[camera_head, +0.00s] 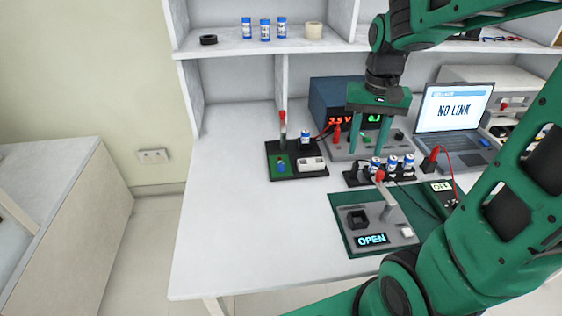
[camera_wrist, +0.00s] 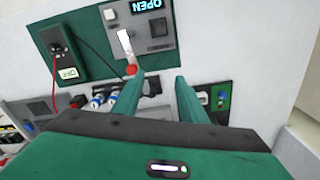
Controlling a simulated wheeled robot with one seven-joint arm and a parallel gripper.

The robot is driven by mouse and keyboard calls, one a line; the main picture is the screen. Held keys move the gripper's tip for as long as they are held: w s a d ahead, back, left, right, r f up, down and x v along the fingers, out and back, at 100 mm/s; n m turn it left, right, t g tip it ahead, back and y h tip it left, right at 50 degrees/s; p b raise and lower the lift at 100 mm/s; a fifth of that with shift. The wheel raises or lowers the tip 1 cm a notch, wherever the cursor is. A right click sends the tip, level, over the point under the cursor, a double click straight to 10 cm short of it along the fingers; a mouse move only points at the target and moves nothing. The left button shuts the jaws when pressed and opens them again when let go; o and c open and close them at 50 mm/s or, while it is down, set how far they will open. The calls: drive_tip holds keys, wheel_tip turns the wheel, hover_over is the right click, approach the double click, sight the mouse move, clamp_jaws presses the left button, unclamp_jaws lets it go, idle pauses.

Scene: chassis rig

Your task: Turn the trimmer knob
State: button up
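The trimmer knob looks to be the small blue knob (camera_head: 281,166) on the green board (camera_head: 290,174) at the left of the device group. The wrist view shows the gap between the fingers (camera_wrist: 157,84).
A red-tipped lever (camera_head: 283,122) stands at the board's back. A battery holder (camera_head: 370,180) with several batteries, a fixture reading OPEN (camera_head: 372,239), a power supply (camera_head: 330,100) and a laptop (camera_head: 455,115) crowd the right. The table's left side (camera_head: 220,200) is clear.

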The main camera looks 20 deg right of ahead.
drive_tip(key=w+a+f, duration=0.3)
drive_tip(key=w+a, duration=0.4)
drive_tip(key=w, duration=0.5)
hover_over(282, 164)
wheel_tip(282, 164, down, 5)
drive_tip(key=shift+n, duration=0.4)
wheel_tip(282, 164, down, 10)
drive_tip(key=shift+f, duration=0.2)
drive_tip(key=shift+c, duration=0.6)
clamp_jaws()
